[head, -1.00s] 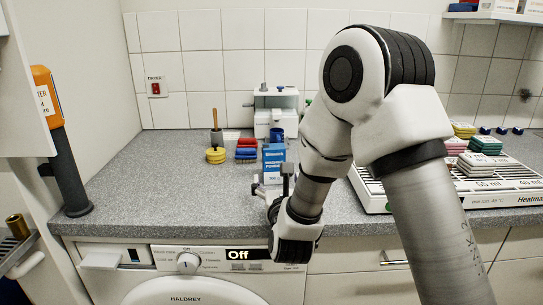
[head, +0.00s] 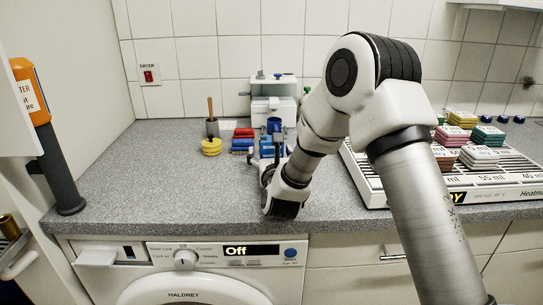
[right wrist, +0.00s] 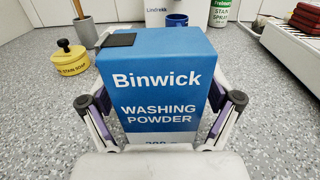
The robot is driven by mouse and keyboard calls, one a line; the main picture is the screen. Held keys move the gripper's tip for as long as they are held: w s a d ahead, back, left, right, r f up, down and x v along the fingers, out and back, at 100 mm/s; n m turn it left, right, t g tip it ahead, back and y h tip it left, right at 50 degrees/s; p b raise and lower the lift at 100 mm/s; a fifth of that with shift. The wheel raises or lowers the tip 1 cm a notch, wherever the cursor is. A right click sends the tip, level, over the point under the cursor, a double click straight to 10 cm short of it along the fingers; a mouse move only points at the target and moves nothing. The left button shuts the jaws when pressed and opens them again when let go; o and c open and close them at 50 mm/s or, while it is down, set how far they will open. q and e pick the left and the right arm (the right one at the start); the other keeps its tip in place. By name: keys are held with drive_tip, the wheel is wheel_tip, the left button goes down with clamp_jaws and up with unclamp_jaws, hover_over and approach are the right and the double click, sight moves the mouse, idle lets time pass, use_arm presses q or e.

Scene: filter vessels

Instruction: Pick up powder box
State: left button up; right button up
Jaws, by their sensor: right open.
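The powder box is a blue carton marked "Binwick Washing Powder". It stands upright on the grey counter; in the right wrist view the box (right wrist: 155,80) fills the middle. In the head view only a small part of the box (head: 267,150) shows behind my right gripper (head: 268,160). In the right wrist view my right gripper (right wrist: 160,115) is open, with one finger on each side of the box's lower part. Whether the fingers touch the box I cannot tell. My left gripper is not in view.
A yellow stain soap tin (right wrist: 72,60) stands left of the box, with a grey pot (head: 212,128) behind. A blue cup (head: 274,125) is behind the box. The slatted heating rack (head: 375,190) with stacked coloured pads lies to the right. The counter's left part is clear.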

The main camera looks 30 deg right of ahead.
drive_tip(key=c, duration=1.5)
drive_tip(key=shift+r, duration=0.1)
